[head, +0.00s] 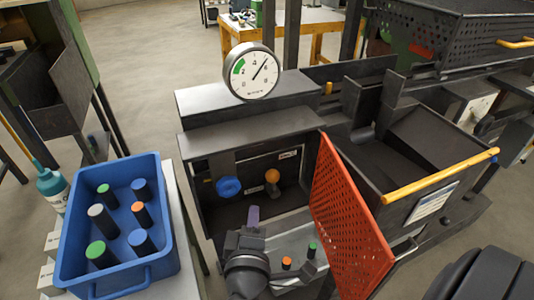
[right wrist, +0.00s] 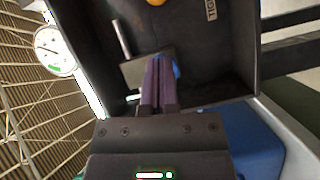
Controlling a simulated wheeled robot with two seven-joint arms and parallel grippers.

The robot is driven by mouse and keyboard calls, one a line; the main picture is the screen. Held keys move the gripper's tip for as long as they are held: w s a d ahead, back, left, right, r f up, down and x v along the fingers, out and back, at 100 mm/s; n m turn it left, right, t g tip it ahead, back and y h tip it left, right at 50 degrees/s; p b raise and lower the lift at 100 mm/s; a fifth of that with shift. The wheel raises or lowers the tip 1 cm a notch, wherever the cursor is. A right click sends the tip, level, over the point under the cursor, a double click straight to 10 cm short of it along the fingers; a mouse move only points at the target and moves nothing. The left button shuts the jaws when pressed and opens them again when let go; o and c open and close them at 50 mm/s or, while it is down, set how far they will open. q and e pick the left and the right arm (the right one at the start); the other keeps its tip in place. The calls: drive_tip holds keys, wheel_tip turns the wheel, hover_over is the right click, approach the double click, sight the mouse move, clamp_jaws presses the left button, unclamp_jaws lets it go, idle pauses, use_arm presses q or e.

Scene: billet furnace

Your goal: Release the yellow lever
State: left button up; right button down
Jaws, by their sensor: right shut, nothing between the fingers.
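The yellow lever appears as a yellow-orange ball knob (head: 272,176) inside the open dark box under the gauge. A blue round knob (head: 229,186) is to its left. In the right wrist view the yellow knob (right wrist: 155,2) shows at the top edge, and the blue knob (right wrist: 177,70) is partly hidden behind my fingers. My right gripper (head: 253,213), with purple fingers, is at the front of the box, below and apart from the yellow knob. In the right wrist view its fingers (right wrist: 160,62) are together and empty. My left gripper is not in view.
A red perforated door (head: 345,215) stands open right of the box. A blue crate (head: 168,228) of several cylinders is at left. The gauge (head: 252,71) sits on top. A yellow bar (head: 440,176) is at right.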

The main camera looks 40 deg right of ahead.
drive_tip(key=b, duration=0.2)
approach(260, 166)
drive_tip(key=x, duration=0.4)
drive_tip(key=shift+w+d, duration=0.15)
drive_tip(key=shift+w, duration=0.05)
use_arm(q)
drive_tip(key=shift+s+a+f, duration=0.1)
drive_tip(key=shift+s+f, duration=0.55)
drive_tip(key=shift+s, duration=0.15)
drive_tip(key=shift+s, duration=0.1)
